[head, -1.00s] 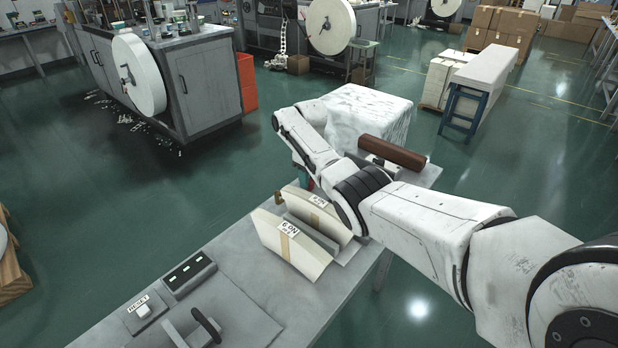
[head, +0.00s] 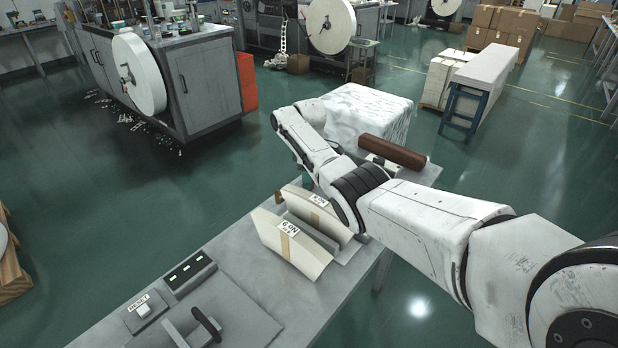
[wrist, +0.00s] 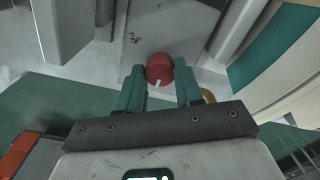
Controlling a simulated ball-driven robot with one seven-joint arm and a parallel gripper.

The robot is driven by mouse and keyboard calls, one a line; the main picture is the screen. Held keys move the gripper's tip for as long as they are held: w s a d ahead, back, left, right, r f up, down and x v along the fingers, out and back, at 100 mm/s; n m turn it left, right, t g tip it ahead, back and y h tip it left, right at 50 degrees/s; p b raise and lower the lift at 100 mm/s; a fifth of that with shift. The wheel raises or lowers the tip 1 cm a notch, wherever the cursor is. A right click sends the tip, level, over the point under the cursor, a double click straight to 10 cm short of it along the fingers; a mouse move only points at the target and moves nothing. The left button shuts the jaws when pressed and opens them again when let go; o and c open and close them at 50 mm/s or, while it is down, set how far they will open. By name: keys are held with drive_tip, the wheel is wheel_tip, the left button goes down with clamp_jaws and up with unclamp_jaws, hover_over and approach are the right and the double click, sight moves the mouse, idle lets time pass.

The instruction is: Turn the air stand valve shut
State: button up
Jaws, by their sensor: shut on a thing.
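The air stand valve's round red knob (wrist: 159,70), with a white mark on its face, shows in the wrist view in front of a pale grey plate. My gripper (wrist: 160,86) has its two green fingers on either side of the knob, shut on it. In the head view my arm hides the knob and most of the gripper, beyond the paper stacks on the bench. The valve's body and how far it is turned cannot be told from the head view.
Two banded paper stacks (head: 290,245) stand on the grey bench (head: 235,255), close beside my arm. A brown roll (head: 392,152) lies at the bench's far end. A white-covered block (head: 365,115) stands behind. A reset button box (head: 146,310) sits at the front.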

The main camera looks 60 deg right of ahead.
idle(0.3)
drive_tip(key=o, duration=1)
drive_tip(key=shift+o, duration=0.2)
wheel_tip(320, 180, up, 11)
drive_tip(key=shift+d, duration=0.15)
drive_tip(key=shift+f, duration=0.1)
